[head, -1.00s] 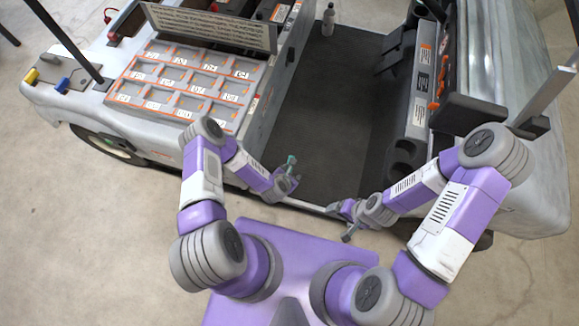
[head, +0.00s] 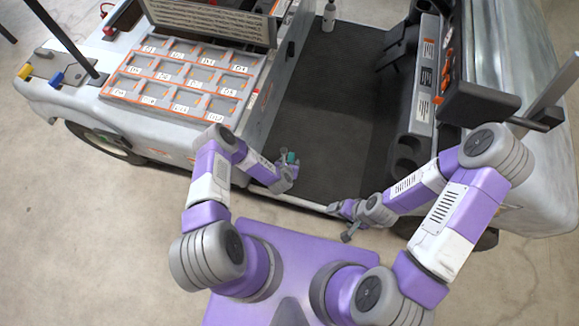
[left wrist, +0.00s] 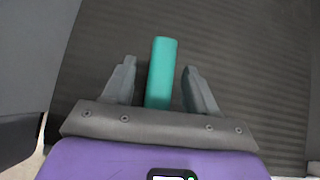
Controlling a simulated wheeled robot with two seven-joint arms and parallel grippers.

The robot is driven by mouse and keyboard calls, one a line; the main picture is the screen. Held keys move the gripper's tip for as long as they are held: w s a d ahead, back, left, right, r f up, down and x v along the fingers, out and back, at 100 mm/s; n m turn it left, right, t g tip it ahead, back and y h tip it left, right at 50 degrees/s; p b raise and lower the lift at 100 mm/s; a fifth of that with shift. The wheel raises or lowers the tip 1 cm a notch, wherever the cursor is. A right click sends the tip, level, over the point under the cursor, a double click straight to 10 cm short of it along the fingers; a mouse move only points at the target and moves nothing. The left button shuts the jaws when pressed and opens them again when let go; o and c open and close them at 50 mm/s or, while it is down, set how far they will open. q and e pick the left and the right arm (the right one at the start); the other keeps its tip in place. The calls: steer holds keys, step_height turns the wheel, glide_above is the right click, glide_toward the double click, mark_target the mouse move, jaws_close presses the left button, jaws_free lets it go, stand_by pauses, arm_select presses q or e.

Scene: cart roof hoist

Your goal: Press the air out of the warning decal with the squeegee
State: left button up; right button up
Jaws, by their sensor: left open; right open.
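A teal bar (left wrist: 161,75), perhaps the squeegee, stands between the fingers of my left gripper (left wrist: 160,85) in the left wrist view. A narrow gap shows on each side, so the fingers are open around it and not shut on it. In the head view the teal end (head: 291,157) shows at my left gripper (head: 289,171), over the near edge of the cart's dark floor. My right gripper (head: 343,222) is open and empty at the cart's sill.
The cart's dark floor (head: 315,110) is mostly clear, with a bottle (head: 329,16) at its far end. A tray of labelled compartments (head: 180,75) stands at left. A dark box (head: 478,103) juts out at right, beside a grey post (head: 545,90).

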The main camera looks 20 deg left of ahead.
arm_select(q)
steer(key=c, duration=1.1)
